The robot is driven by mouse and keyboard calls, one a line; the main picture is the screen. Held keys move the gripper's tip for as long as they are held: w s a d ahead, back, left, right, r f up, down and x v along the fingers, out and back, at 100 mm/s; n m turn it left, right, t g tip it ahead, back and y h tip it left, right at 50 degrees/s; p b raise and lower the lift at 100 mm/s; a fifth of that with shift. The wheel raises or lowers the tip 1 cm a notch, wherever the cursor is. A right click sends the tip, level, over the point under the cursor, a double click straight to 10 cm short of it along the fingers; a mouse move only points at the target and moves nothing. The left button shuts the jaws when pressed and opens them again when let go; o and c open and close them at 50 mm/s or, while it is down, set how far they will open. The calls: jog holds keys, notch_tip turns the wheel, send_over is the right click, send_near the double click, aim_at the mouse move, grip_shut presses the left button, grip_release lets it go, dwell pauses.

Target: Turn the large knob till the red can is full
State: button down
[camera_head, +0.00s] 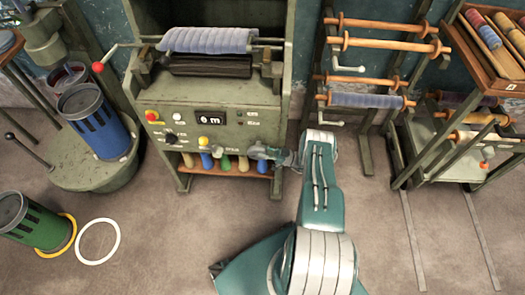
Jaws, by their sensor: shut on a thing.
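My gripper (256,152) is at the right end of the front panel of the green machine (145,90). It is shut on what appears to be the large knob, which its fingers mostly hide. A smaller black dial (171,138) shows further left on the panel. The display (210,117) reads 6 m. The red can (56,77) stands at the far left, behind the blue can (104,131), which hides part of it. Its top is open, but I cannot tell how full it is.
A red-tipped lever (98,67) juts from the machine. Racks with spools (385,48) stand right. Floor at lower right is mostly clear, with rails.

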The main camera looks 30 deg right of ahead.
dwell(0.3)
jog(key=shift+c, duration=1.9)
grip_release()
jog(key=shift+d+f, duration=0.1)
jog(key=v, duration=0.7)
jog(key=shift+d, duration=0.25)
jog(key=shift+s+f, duration=0.1)
